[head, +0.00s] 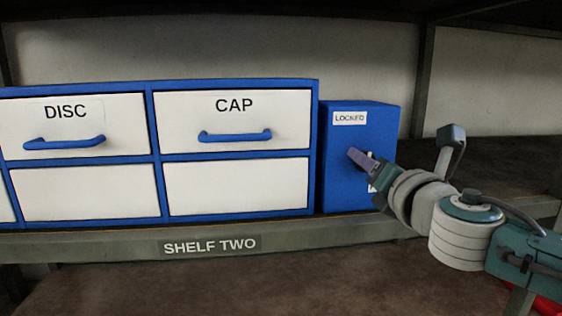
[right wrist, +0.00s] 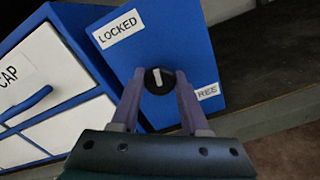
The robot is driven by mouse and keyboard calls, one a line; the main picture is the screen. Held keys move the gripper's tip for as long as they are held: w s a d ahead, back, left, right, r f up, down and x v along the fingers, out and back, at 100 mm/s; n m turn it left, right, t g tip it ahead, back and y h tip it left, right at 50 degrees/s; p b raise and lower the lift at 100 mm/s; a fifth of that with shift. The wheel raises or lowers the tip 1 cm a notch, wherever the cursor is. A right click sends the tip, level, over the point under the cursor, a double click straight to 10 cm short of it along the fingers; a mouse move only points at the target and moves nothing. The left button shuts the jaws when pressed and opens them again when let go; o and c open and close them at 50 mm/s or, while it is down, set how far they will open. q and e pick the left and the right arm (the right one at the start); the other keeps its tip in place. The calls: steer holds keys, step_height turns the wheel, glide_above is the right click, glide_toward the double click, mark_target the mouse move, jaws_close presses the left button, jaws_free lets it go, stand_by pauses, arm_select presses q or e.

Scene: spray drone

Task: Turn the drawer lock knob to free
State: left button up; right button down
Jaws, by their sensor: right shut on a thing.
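The drawer lock knob (right wrist: 152,87) is a black round knob with a pale bar, on the front of a blue box (head: 343,192). In the right wrist view the bar stands nearly upright; I cannot tell which end points. A LOCKED label (right wrist: 118,29) is at the upper left of the knob, and a FREE label (right wrist: 207,92) is to its lower right, partly covered by a finger. My right gripper (head: 360,158) has its purple fingers on either side of the knob, shut on it. In the head view the gripper hides most of the knob. My left gripper is out of view.
A blue cabinet with white drawers stands left of the box, including the DISC drawer (head: 82,115) and the CAP drawer (head: 240,112), both closed. They stand on a shelf (head: 330,231) labelled SHELF TWO. The shelf is clear right of the box, and an upright post (head: 424,80) stands behind.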

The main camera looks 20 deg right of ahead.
steer(key=shift+f+m+b, duration=0.1)
steer(key=shift+m+b, duration=0.35)
steer(key=shift+m, duration=7.25)
steer(key=shift+c, duration=2)
jaws_free()
